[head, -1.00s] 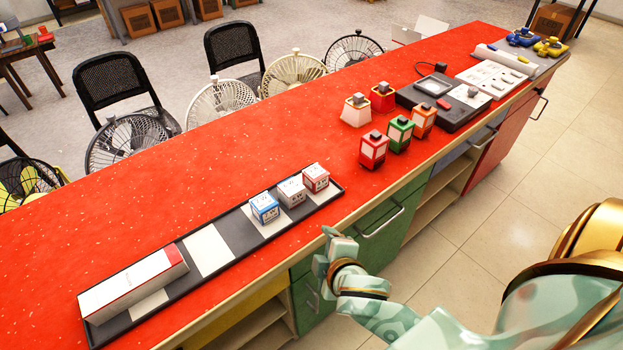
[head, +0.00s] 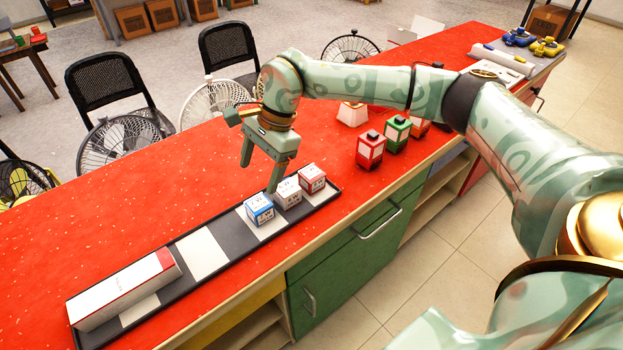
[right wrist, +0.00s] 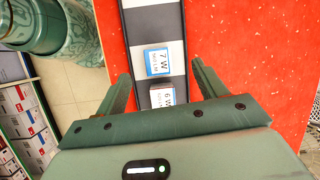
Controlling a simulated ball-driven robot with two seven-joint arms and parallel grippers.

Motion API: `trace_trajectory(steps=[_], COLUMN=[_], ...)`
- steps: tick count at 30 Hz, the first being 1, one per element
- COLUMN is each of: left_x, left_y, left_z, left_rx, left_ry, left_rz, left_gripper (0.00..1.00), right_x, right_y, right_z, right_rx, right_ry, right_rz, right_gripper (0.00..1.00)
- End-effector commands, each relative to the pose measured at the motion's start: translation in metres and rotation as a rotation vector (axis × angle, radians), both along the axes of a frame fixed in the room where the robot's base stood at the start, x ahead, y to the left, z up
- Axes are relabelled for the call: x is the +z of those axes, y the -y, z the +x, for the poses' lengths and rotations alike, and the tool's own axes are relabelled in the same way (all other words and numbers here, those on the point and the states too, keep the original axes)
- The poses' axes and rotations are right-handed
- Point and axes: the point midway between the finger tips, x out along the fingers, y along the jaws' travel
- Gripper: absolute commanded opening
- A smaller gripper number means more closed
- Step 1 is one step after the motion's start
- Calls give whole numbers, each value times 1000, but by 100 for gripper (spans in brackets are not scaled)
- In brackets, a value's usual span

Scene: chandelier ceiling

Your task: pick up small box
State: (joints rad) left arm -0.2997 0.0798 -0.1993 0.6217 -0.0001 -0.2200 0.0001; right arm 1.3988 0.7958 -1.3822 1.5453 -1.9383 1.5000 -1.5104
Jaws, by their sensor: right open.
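Three small boxes stand in a row on a long black-and-white tray (head: 242,236) on the red counter. They are a blue-and-white box (head: 259,209), a white box (head: 288,193) and a red-and-white box (head: 312,178). My right gripper (head: 259,178) is open and empty, pointing down beside and above the blue and white boxes. In the right wrist view, the blue-labelled box (right wrist: 158,62) lies between the fingertips, with another box (right wrist: 162,96) nearer the palm. The third box is hidden there. My left gripper is not in view.
A long white box (head: 125,290) lies on the tray's left end. Red and green lantern-like items (head: 370,150) stand right of the tray, partly behind my arm. Fans and black chairs (head: 112,85) line the far side. The counter left of the gripper is clear.

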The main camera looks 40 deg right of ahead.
Motion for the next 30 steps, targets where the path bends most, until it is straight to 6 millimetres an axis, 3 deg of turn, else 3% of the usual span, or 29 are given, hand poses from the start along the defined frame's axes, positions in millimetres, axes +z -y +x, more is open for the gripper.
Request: trace_trajectory(steps=[1,3,7,11,21,30], left_x=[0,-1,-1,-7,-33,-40], left_y=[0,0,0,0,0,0], left_z=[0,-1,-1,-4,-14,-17], left_rx=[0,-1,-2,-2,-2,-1], left_ry=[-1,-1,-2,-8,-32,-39], left_rz=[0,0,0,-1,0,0], left_gripper=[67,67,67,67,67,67], right_x=[15,32,51,38,-43,-65], right_y=[41,86,131,139,137,136], right_z=[9,13,11,9,9,11], right_rx=[-23,-56,-105,-113,-111,-113], right_ry=[1,-20,-56,-71,-71,-68], right_rz=[-118,-247,-364,-387,-384,-383], right_gripper=[71,71,71,71,71,71])
